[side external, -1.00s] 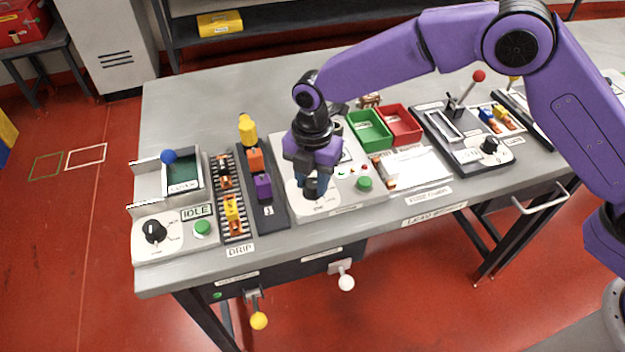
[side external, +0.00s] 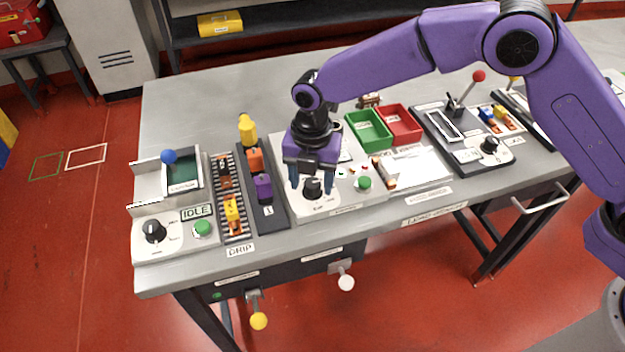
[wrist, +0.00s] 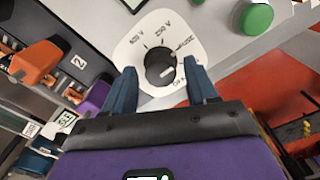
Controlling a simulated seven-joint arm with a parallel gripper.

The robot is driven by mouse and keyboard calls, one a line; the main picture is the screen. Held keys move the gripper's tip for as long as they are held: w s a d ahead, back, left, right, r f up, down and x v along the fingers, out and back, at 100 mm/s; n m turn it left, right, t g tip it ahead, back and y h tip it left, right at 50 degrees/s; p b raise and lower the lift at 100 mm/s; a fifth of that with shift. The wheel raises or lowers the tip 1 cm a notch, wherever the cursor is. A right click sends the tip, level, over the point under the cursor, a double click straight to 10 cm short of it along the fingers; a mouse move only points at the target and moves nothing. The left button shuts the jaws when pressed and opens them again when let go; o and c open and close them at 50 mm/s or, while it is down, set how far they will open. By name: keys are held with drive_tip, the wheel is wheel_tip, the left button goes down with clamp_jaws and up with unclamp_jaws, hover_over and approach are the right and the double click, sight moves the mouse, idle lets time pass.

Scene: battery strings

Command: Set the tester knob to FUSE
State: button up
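The tester knob (side external: 313,187) is a black dial on a white plate of the tester panel near the table's front edge. In the wrist view the knob (wrist: 160,66) has printed voltage labels, FUSE (wrist: 186,43) at upper right and a partly hidden label, seemingly OFF, at lower right. Its white mark appears to point to the lower right, toward that label. My gripper (side external: 311,182) is over the panel with its fingers spread. In the wrist view the blue fingers (wrist: 162,88) are on either side of the knob, apart from it, with nothing held.
A green button (side external: 364,183) is right of the knob. A rack with orange and purple blocks (side external: 262,187) stands close on the left. Green (side external: 388,142) and red bins (side external: 421,134) are behind right. White paper (side external: 425,168) lies to the right.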

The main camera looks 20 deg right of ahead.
sight(314, 183)
drive_tip(key=shift+r, duration=0.1)
drive_tip(key=shift+r, duration=1.55)
drive_tip(key=shift+s+d+r, duration=0.1)
drive_tip(key=shift+d+r, duration=0.1)
drive_tip(key=shift+r, duration=0.05)
drive_tip(key=s+d+r+m, duration=0.2)
drive_tip(key=s+d+m, duration=0.3)
drive_tip(key=s+d, duration=0.4)
drive_tip(key=s+d+r+m, duration=0.3)
drive_tip(key=s+d+m, duration=0.3)
drive_tip(key=s+d, duration=0.4)
drive_tip(key=s+d+r+m, duration=0.3)
drive_tip(key=s+d+m, duration=0.3)
drive_tip(key=d, duration=0.8)
drive_tip(key=s, duration=0.3)
drive_tip(key=shift+s+r, duration=0.2)
drive_tip(key=shift+r, duration=0.05)
